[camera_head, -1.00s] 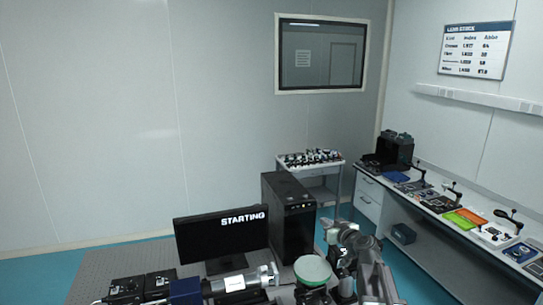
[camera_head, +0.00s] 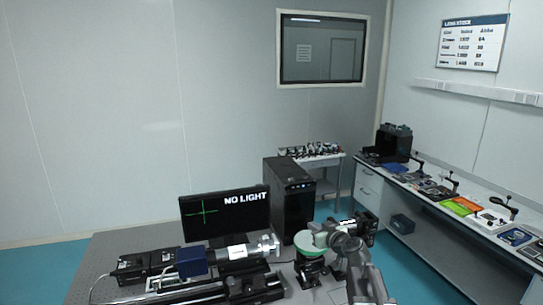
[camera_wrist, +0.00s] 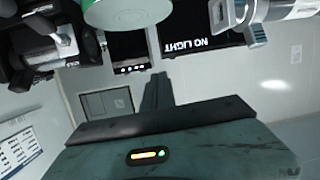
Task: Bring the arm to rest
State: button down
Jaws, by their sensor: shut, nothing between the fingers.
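My gripper (camera_head: 322,226) is raised above the right end of the optical table, in front of the black computer tower, and partly overlaps the green-topped round mount (camera_head: 311,241) in the head view. In the wrist view the picture is upside down; my gripper (camera_wrist: 157,82) shows as one dark narrow finger shape, shut and empty. The green disc (camera_wrist: 127,10) shows there at the top edge, apart from the fingers. My arm reaches up from the bottom of the head view and bends at the wrist.
The monitor (camera_head: 225,217) reads NO LIGHT and stands behind the optical rail with its blue block (camera_head: 193,262). The black computer tower (camera_head: 289,200) stands close behind my gripper. A side bench (camera_head: 405,188) with trays runs along the right wall. Blue floor lies between.

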jog(key=s+a+f+n+g+b, duration=0.1)
jog(key=s+a+f+g+b, duration=0.2)
jog(key=f, duration=0.5)
jog(key=s+a+f+g+b, duration=0.2)
jog(key=s+f+b, duration=0.1)
jog(key=s+f, duration=0.35)
jog(key=s+a+f+n+g+b, duration=0.1)
jog(key=s+a+f+g+b, duration=0.2)
jog(key=f, duration=0.5)
jog(key=s+d+f+m+g+h, duration=0.2)
jog(key=s+d+f+m+g, duration=0.1)
jog(key=s, duration=0.4)
jog(key=s+d+f+m+g+h, duration=0.3)
jog(key=s+d, duration=0.3)
jog(key=s, duration=0.2)
jog(key=shift+s+d+m+h, duration=0.25)
jog(key=shift+s+m+h, duration=0.05)
jog(key=shift+m, duration=0.1)
jog(key=shift+s+f, duration=0.1)
jog(key=shift+f, duration=0.05)
